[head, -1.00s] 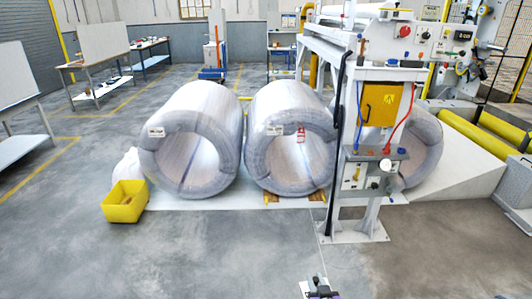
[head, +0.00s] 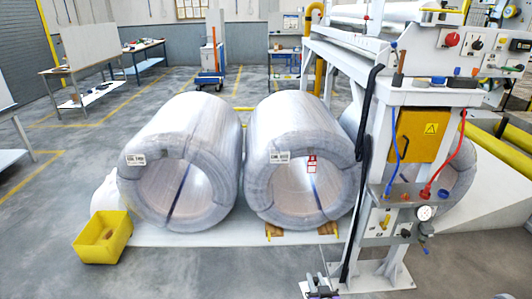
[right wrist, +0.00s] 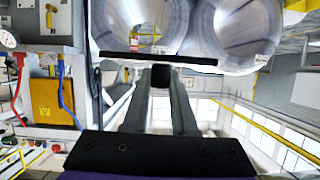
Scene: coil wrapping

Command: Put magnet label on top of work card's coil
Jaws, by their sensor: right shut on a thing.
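My left gripper is not in view.
Another wrapped coil (head: 135,190) stands left, with a yellow bin (head: 103,237) before it. A white machine post with a yellow box (head: 418,135), hoses and gauge stands close on the right, partly hiding a third coil. Bare floor lies in front.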

